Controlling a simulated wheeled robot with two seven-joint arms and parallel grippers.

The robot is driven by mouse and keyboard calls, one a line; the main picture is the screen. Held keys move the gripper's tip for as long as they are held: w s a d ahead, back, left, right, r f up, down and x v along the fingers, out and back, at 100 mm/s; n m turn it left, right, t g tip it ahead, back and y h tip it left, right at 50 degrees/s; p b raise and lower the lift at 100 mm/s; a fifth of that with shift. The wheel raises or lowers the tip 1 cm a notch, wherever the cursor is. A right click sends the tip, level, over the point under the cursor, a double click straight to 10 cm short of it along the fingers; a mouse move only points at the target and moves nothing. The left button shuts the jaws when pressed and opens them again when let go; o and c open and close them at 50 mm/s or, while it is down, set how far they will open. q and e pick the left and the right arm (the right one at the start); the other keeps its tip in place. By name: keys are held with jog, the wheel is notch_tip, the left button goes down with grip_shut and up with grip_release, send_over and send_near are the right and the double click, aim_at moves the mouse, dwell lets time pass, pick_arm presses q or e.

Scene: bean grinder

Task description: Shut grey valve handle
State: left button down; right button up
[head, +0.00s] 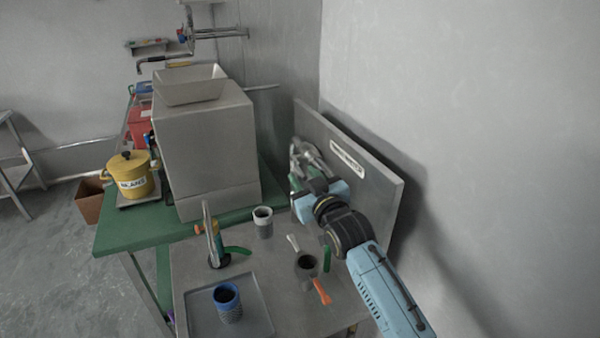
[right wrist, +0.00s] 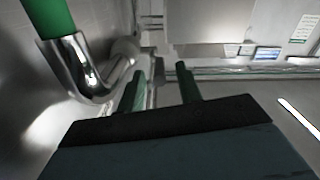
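My right gripper (right wrist: 160,82) is at the grey upright panel (head: 385,185) on the right of the table. In the right wrist view its two green fingers are apart, with a visible gap. A shiny bent metal pipe (right wrist: 92,80) with a green sleeve (right wrist: 50,15) is close to the left of the fingers. In the head view shiny metal fittings (head: 308,155) show against the panel, partly covered by my right wrist. I cannot single out the grey valve handle; a narrow grey part (right wrist: 158,75) shows between the fingers, apparently beyond them. My left gripper is not in view.
A large grey machine (head: 205,150) with a hopper stands left of the panel. On the grey table are a grey tray (head: 262,318) with a blue-rimmed cup (head: 228,305), another cup (head: 263,222), an orange-handled tool (head: 320,290) and an upright lever piece (head: 212,235). A yellow pot (head: 132,178) stands far left.

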jog(key=shift+x, duration=1.4)
jog(key=shift+c, duration=0.2)
grip_shut()
